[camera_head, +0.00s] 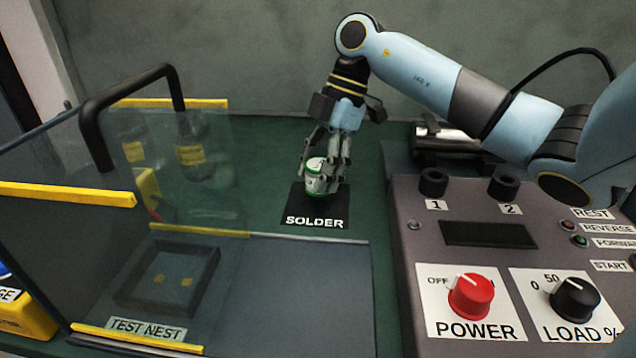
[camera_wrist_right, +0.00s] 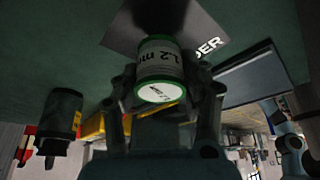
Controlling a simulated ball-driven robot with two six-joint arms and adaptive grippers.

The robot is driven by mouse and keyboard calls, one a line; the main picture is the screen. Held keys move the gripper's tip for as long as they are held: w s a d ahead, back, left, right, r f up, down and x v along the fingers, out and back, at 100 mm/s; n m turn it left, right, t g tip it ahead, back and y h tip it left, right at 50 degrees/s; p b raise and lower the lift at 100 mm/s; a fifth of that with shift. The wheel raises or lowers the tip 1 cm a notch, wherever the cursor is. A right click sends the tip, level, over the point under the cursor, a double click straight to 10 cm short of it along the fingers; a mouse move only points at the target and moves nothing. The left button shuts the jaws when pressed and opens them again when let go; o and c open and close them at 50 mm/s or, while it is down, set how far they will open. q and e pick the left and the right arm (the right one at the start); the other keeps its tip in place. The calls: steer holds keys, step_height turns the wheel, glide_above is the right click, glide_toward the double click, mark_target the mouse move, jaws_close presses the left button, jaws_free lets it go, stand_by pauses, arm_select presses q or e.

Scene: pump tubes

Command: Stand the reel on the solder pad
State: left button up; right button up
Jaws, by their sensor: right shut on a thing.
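The reel (camera_head: 316,179) is a small white and green cylinder over the black solder pad (camera_head: 318,217), which is marked SOLDER. My right gripper (camera_head: 327,172) is shut on the reel from above and behind. In the right wrist view, the reel (camera_wrist_right: 159,72) sits between the fingers of my right gripper (camera_wrist_right: 165,105), with the dark pad (camera_wrist_right: 125,30) just beyond it. The reel looks at or just above the pad; I cannot tell whether it touches. My left gripper is not in view.
A clear guard with a black handle (camera_head: 130,85) and yellow edges stands on the left, around the test nest (camera_head: 165,278). A control box with a red power knob (camera_head: 471,296) stands at the right. Green bench shows around the pad.

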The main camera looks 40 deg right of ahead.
step_height(320, 180, down, 2)
steer(key=shift+f, duration=0.15)
steer(key=o, duration=1.4)
steer(key=shift+c, duration=0.2)
steer(key=p+v, duration=0.1)
steer(key=v, duration=1.1)
